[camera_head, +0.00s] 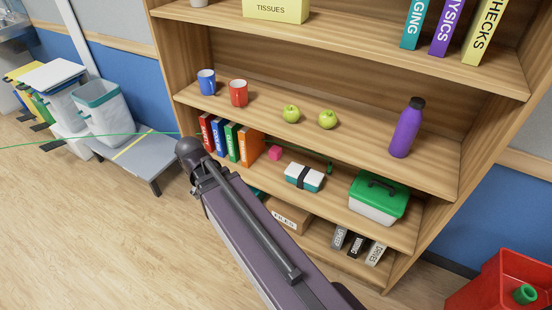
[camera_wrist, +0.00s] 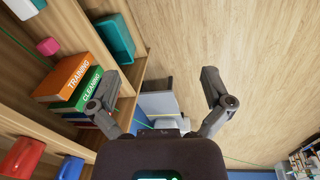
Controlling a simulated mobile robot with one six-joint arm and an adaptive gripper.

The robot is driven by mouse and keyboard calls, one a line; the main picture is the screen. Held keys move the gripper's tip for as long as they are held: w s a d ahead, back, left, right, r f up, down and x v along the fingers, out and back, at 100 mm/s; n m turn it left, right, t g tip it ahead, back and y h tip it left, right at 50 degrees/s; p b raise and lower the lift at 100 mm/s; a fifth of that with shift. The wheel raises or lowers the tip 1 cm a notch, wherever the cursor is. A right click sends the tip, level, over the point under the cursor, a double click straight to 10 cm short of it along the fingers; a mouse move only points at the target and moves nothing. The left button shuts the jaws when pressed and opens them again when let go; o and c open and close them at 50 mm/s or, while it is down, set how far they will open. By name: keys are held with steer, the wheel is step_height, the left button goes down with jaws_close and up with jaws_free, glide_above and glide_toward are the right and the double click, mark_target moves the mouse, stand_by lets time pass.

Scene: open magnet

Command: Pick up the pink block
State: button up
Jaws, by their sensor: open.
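The pink block (camera_head: 274,153) sits on the middle shelf, just right of the orange binder (camera_head: 250,145) in the head view. In the wrist view the pink block (camera_wrist: 48,46) shows at the upper left, beyond the binders. My gripper (camera_wrist: 157,87) is open and empty, its two fingers spread wide. It is outside the shelf, apart from the block, with the binders nearer to its left finger. In the head view my arm crosses in front of the lower shelves, and I cannot make out the fingers there.
Several binders stand left of the block. A white and teal lunch box (camera_head: 304,177) and a green-lidded box (camera_head: 378,197) stand to its right. The shelf above holds a red mug (camera_head: 238,93), green apples and a purple bottle (camera_head: 407,128). The floor before the bookcase is clear.

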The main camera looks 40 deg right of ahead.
steer(key=w+d+f+n+t+h+b, duration=0.1)
steer(key=w+d+f+n+h+b, duration=0.25)
steer(key=w+d+f+b, duration=0.4)
steer(key=w+d+f+n+t+h+b, duration=0.1)
steer(key=w+d+f+n+h+b, duration=0.1)
steer(key=w+d+f+n+b, duration=0.5)
steer(key=n+t+h+b, duration=0.3)
steer(key=n+h+b, duration=0.5)
steer(key=b, duration=1.3)
glide_toward(275, 149)
steer(key=r, duration=0.1)
steer(key=a+r+n+y, duration=0.1)
steer(key=r+n+y, duration=0.1)
steer(key=shift+s+a+r, duration=0.2)
steer(key=shift+s+a, duration=0.05)
steer(key=shift+s, duration=0.1)
steer(key=b+x, duration=0.1)
steer(key=x, duration=0.1)
steer(key=b+x, duration=0.1)
steer(key=x, duration=0.2)
steer(key=b+x, duration=0.1)
steer(key=x, duration=0.1)
steer(key=shift+d+f+b, duration=0.3)
steer(key=shift+f, duration=0.1)
steer(key=shift+w+d+f, duration=0.1)
steer(key=shift+w+d, duration=0.05)
steer(key=shift+d, duration=0.3)
